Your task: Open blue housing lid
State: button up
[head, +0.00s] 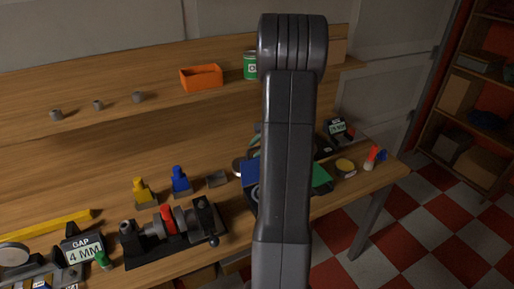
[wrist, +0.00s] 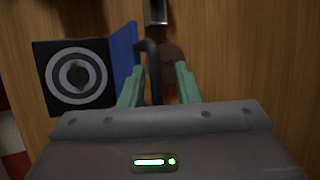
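In the wrist view, a dark square housing (wrist: 55,95) with a grey ring lies at the left. A blue lid panel (wrist: 123,50) stands up along its right edge, seen nearly edge-on. A dark curved handle (wrist: 149,62) is just right of the panel; its joint to the lid is unclear. My gripper (wrist: 160,80) has pale green fingers spread apart, with the handle between them, nearer the left finger. I cannot tell whether they touch. In the head view, my arm hides the gripper and most of the housing; a blue part (head: 250,172) shows beside it.
An orange bin (head: 201,77) is on the shelf.

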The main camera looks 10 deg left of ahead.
jog(key=shift+f, duration=0.1)
jog(key=b+v, duration=0.2)
jog(key=v, duration=1.2)
jog(key=shift+a, duration=0.1)
jog(key=p+x, duration=0.2)
jog(key=x, duration=1.1)
jog(key=shift+w+a+f, duration=0.15)
jog(key=shift+a+f, duration=0.05)
jog(key=shift+f, duration=0.2)
jog(key=shift+d, duration=0.1)
